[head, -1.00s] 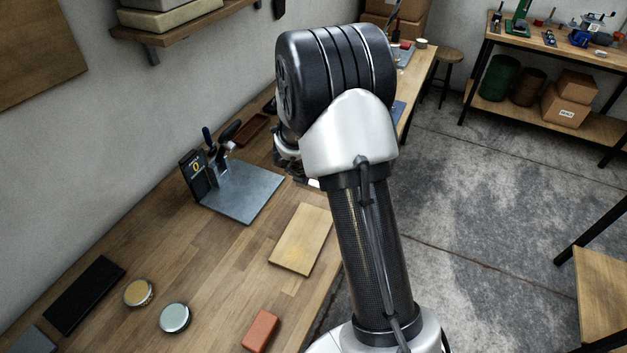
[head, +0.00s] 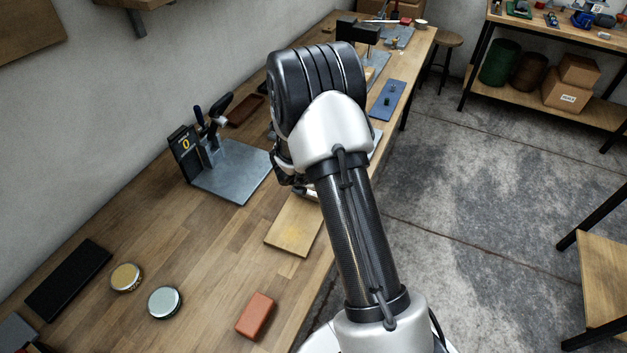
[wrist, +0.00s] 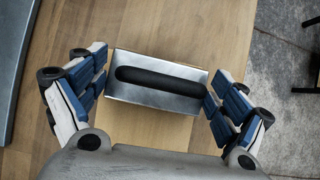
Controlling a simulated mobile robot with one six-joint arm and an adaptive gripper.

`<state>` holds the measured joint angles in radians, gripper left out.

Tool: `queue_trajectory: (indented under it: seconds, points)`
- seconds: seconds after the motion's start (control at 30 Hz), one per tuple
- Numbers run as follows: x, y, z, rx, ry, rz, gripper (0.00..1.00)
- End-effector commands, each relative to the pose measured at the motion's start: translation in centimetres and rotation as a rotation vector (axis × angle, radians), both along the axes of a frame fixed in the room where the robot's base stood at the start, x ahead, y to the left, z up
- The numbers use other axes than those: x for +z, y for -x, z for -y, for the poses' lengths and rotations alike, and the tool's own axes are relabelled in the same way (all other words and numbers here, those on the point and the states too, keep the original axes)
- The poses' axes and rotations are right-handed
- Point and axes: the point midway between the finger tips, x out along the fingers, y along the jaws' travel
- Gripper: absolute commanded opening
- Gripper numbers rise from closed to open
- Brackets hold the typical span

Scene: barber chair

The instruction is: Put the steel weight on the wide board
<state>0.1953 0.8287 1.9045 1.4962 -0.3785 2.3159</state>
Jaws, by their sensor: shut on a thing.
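The steel weight (wrist: 158,99) is a bright metal block with a long black grip slot or handle on top. In the wrist view my gripper (wrist: 157,88) is shut on it, with blue finger pads at its two ends. A light wooden board (head: 292,232) lies flat on the bench, and my gripper (head: 303,188) is over its far end in the head view. The board also shows beneath the weight in the wrist view (wrist: 150,130). I cannot tell whether the weight touches the board. My arm hides most of the weight in the head view.
A grey plate fixture (head: 232,180) with a black upright stands left of the board. A red-orange block (head: 256,316), two round tins (head: 165,302) and a black slab (head: 68,280) lie nearer. The bench's right edge runs close beside the board.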

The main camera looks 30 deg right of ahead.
Motion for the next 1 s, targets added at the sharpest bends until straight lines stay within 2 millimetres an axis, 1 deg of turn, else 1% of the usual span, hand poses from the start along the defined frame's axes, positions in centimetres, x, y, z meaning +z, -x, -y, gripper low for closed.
queue_trajectory:
  seconds: [0.03, 0.33, 0.5, 0.53, 0.63, 1.0]
  points:
    - [-0.04, -0.27, 0.12, -0.001, 0.004, 0.006, 0.24]
    - [-0.03, -0.29, 0.12, -0.001, 0.004, 0.008, 0.24]
    - [-0.44, -0.28, 0.12, -0.001, 0.004, 0.008, 0.24]
    - [-0.62, -0.06, 0.02, 0.0, 0.001, 0.002, 0.93]
    - [-0.58, -0.05, 0.02, 0.0, 0.001, 0.002, 1.0]
    - [-0.54, -0.06, 0.02, 0.0, 0.0, 0.002, 1.0]
